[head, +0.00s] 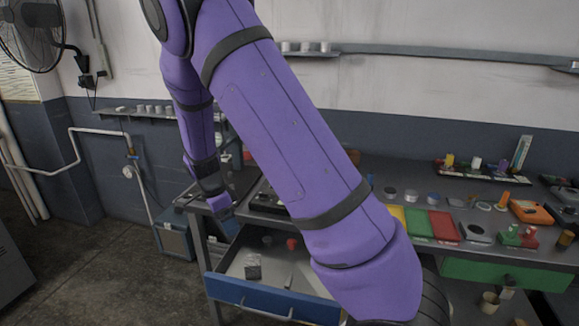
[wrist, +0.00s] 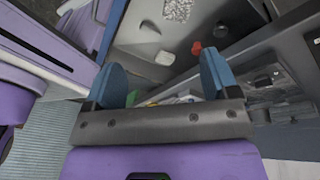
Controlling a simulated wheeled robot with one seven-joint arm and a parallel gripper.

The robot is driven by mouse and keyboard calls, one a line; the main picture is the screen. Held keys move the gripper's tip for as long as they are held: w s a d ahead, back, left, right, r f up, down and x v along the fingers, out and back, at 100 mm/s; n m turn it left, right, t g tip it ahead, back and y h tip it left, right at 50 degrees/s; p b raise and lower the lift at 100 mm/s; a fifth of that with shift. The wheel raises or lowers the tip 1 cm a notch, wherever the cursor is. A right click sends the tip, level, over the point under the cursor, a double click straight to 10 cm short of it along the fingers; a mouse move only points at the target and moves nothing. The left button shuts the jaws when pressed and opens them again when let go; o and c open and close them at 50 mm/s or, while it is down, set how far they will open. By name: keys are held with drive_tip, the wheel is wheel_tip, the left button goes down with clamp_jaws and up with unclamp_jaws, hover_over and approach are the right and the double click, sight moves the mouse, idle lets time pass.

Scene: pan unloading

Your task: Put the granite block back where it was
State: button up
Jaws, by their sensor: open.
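The speckled grey granite block (head: 253,271) lies inside the open drawer (head: 275,299) with the blue front, toward its left side. The block also shows in the wrist view (wrist: 178,9), cut by the top edge. My gripper (wrist: 162,76) is open, its two blue fingers spread apart with nothing seen held between them. The block is beyond the fingertips and apart from them. In the head view the purple end of my arm is above and left of the drawer; its fingers are not clear there. My arm hides the drawer's right part.
The drawer also holds a red piece (wrist: 196,48) and a pale piece (wrist: 165,58). The workbench (head: 375,180) above carries coloured trays and small parts. A green drawer front (head: 505,275) is at the right. Open floor (head: 100,265) lies at the left.

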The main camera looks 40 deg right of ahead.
drive_tip(key=s+r+n+t+y, duration=0.15)
drive_tip(key=s+r+n, duration=0.35)
drive_tip(key=r, duration=0.5)
drive_tip(key=s+r+n+t+y, duration=0.1)
drive_tip(key=s+r+n+t, duration=0.1)
drive_tip(key=s+r+n, duration=0.55)
drive_tip(key=s+r+n+t, duration=0.2)
drive_tip(key=s+r+n, duration=0.2)
drive_tip(key=s, duration=0.4)
drive_tip(key=s+a+r+n+t, duration=0.1)
drive_tip(key=s+r+n, duration=0.3)
drive_tip(key=s+r, duration=0.2)
drive_tip(key=shift+s+r+t, duration=0.35)
drive_tip(key=shift+s, duration=0.7)
drive_tip(key=shift+h, duration=0.25)
drive_tip(key=shift+c, duration=0.5)
